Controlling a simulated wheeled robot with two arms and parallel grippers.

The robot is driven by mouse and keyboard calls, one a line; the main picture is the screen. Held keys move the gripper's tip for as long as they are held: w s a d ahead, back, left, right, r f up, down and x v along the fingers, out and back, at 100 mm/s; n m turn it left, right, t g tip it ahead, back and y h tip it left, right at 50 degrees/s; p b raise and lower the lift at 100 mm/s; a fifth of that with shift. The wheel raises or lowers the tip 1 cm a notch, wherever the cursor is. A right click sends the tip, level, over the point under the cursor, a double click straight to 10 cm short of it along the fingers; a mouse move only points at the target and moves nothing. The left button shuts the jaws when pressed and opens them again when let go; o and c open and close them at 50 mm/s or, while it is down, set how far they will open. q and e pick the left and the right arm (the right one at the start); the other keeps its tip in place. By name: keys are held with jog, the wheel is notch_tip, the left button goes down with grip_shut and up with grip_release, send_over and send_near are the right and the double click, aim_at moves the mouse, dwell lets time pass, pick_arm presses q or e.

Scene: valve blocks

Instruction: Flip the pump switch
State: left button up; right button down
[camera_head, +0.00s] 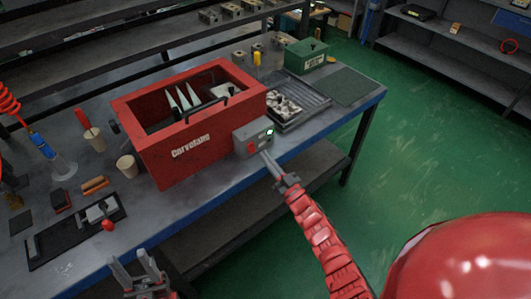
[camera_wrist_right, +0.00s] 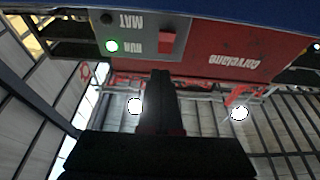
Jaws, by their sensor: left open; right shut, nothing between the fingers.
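The red tank (camera_head: 165,150) marked "Corvelano" stands on the workbench, with a grey control box (camera_head: 240,138) on its right end. The box carries a red switch (camera_head: 252,148) and a lit green lamp (camera_head: 270,132). In the right wrist view, upside down, the red switch (camera_wrist_right: 168,43) sits beside the lit green lamp (camera_wrist_right: 112,46) and a "RUN" label. My right gripper (camera_head: 266,157) is shut and empty, its tips close to the box near the switch; I cannot tell if they touch. My left gripper (camera_head: 136,268) is open and empty at the bench's front edge.
A grey tray of metal parts (camera_head: 315,97) and a green box (camera_head: 305,56) stand right of the tank. A cup (camera_head: 127,166), a brush (camera_head: 95,185) and a black mat (camera_head: 50,246) lie to its left. Green floor is free at right.

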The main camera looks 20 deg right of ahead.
jog(key=s+d+b, duration=0.1)
jog(key=s+d, duration=0.2)
jog(key=s, duration=0.6)
jog(key=shift+d, duration=0.2)
jog(key=shift+s, duration=0.1)
